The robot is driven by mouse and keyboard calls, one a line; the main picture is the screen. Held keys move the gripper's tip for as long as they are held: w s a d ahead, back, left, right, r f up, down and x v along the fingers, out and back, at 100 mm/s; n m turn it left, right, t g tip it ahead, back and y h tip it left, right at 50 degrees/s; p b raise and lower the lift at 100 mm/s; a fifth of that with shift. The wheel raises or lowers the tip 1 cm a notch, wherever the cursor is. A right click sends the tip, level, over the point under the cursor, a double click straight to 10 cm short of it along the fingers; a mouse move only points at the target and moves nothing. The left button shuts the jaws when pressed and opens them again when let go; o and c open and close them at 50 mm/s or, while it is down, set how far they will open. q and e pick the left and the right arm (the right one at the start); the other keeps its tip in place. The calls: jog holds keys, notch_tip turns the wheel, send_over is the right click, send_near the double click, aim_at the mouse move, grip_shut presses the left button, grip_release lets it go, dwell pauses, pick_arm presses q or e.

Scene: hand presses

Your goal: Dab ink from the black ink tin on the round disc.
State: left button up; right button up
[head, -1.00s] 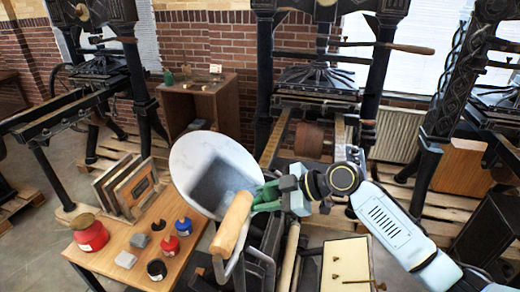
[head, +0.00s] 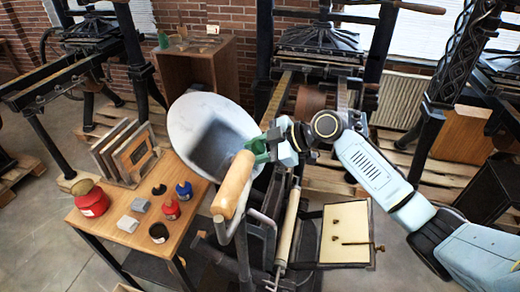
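The round disc (head: 184,122) is a pale grey tilted plate with a dark squarish patch on its face, in the middle of the head view. My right gripper (head: 256,154) has green fingers and is at the disc's right edge, close to the top of a thick wooden handle (head: 233,182). Whether it touches either, holds anything, or is open cannot be made out. My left gripper is not in view.
The side table (head: 100,228) bears a red jar (head: 92,200), a red tin (head: 171,209), a blue tin (head: 184,190), grey blocks (head: 140,205), a small dark item (head: 159,190) and upright frames (head: 133,155). A cream tray (head: 345,235) lies right of the press's roller.

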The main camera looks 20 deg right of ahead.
aim_at(258, 144)
dwell(0.4)
jog(key=shift+w+a+f+b, duration=0.15)
jog(key=shift+a+f+b, duration=0.05)
jog(key=shift+f+b, duration=0.15)
dwell(0.4)
dwell(1.2)
jog(key=shift+d+r, duration=0.35)
jog(key=shift+r, duration=0.25)
jog(key=shift+s+d+r+p, duration=0.3)
jog(key=shift+d+r+p, duration=0.1)
jog(key=shift+r, duration=0.2)
jog(key=shift+s+d+r+p, duration=0.35)
jog(key=shift+r+p, duration=0.1)
jog(key=shift+r, duration=0.2)
jog(key=shift+s+d+r+p, duration=0.3)
jog(key=shift+d+r+p, duration=0.1)
jog(key=shift+r, duration=0.2)
jog(key=shift+s+f, duration=0.1)
